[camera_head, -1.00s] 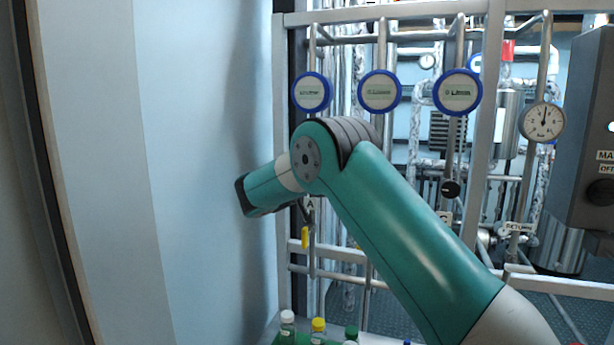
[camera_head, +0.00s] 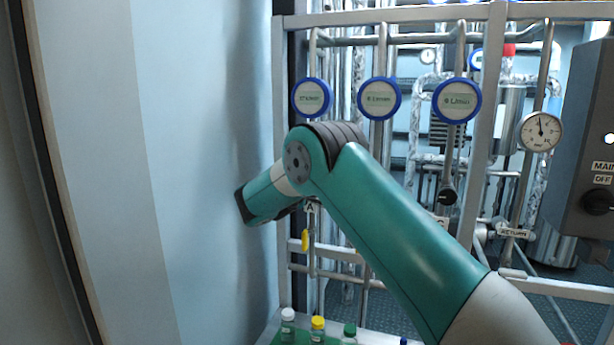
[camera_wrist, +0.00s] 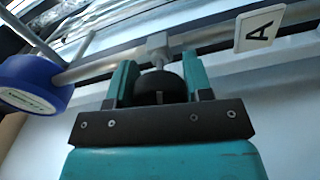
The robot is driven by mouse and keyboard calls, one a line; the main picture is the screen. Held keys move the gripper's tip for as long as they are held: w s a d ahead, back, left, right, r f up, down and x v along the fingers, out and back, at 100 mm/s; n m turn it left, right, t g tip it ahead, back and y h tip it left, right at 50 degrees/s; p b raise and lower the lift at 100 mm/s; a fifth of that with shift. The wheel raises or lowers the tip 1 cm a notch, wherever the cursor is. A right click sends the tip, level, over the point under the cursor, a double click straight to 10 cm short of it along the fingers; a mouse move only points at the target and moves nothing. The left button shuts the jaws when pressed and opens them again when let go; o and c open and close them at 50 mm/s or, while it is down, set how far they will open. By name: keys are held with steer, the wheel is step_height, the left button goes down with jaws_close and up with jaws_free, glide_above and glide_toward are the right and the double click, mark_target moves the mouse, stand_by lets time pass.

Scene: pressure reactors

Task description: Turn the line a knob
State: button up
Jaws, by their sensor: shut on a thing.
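The line A knob (camera_wrist: 160,88) is a round black knob on a grey valve stem. In the wrist view it sits between the two teal fingers of my gripper (camera_wrist: 158,80), which is shut on it. A white label with the letter A (camera_wrist: 259,27) is on the pipe just right of the knob in that view. The A label also shows in the head view (camera_head: 311,207), just below my arm. In the head view the knob and my fingers are hidden behind my wrist and arm.
Blue-rimmed round gauges (camera_head: 312,98) hang above on the pipes, one near my gripper in the wrist view (camera_wrist: 35,82). Another black knob (camera_head: 447,196) is to the right. A pale blue wall (camera_head: 200,150) is close on the left. Capped bottles (camera_head: 318,328) stand below.

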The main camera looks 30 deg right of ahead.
steer(key=shift+n+p, duration=0.3)
steer(key=shift+n, duration=0.4)
steer(key=shift+f, duration=0.1)
steer(key=o, duration=0.9)
steer(key=shift+b+v, duration=2.8)
steer(key=shift+v, duration=5.95)
